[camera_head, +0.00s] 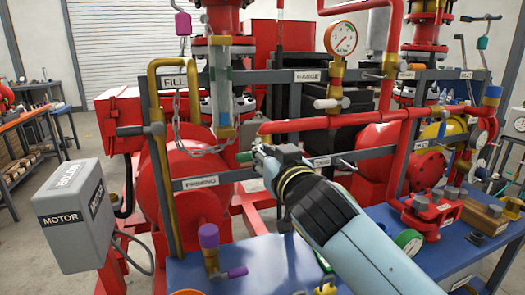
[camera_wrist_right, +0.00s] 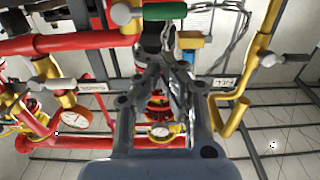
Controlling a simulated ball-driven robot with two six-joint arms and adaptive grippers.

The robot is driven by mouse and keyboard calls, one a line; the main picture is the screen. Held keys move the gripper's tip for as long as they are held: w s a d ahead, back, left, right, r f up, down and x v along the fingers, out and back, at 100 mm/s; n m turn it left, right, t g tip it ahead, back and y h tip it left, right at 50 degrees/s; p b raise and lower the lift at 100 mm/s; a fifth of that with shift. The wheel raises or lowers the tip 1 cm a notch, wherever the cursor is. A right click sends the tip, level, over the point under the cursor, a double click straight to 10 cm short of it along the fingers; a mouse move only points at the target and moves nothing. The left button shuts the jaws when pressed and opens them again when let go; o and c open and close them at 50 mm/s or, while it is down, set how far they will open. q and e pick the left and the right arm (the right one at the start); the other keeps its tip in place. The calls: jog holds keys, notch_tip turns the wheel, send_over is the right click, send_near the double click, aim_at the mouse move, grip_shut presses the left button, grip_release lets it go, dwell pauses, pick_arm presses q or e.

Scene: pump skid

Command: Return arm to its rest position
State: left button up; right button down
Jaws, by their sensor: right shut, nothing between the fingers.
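My right arm (camera_head: 335,215), pale blue with a black wrist, reaches in from the bottom right of the head view. Its gripper (camera_head: 262,158) is in front of the pump skid's pipe frame, close to a small green handle (camera_head: 244,157). In the right wrist view the gripper (camera_wrist_right: 168,62) is shut and empty, its fingers together. The green handle (camera_wrist_right: 165,11) lies just beyond the fingertips there; I cannot tell whether they touch. My left gripper is not in view.
A red horizontal pipe (camera_head: 325,124) and the grey frame rail (camera_head: 290,164) run close by the gripper. A chain (camera_head: 190,142) hangs at the left below the FILL label. A blue bench (camera_head: 200,270) with valve parts lies below. A gauge (camera_head: 341,39) stands above.

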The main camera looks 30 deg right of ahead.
jog(key=s+d+f+g, duration=0.2)
jog(key=s+f+g, duration=0.4)
jog(key=s+f, duration=0.35)
jog(key=s+a+f+n+g+y, duration=0.2)
jog(key=s+a+f+g, duration=0.15)
jog(key=s, duration=0.65)
jog(key=s+a+f+n+g+y, duration=0.2)
jog(key=s+f+g, duration=0.15)
jog(key=s, duration=0.55)
notch_tip(320, 180, down, 34)
jog(key=s+d+g+b, duration=0.2)
jog(key=d+b, duration=0.1)
jog(key=b, duration=0.6)
jog(key=s+f+b, duration=0.3)
jog(key=s+f, duration=0.6)
jog(key=f, duration=0.3)
jog(key=s+f+g+b, duration=0.1)
jog(key=s+f+b, duration=0.3)
jog(key=s+f, duration=0.5)
notch_tip(320, 180, down, 3)
jog(key=shift+s+d+f+m, duration=0.2)
jog(key=shift+s+d+m, duration=0.2)
jog(key=shift+d, duration=0.05)
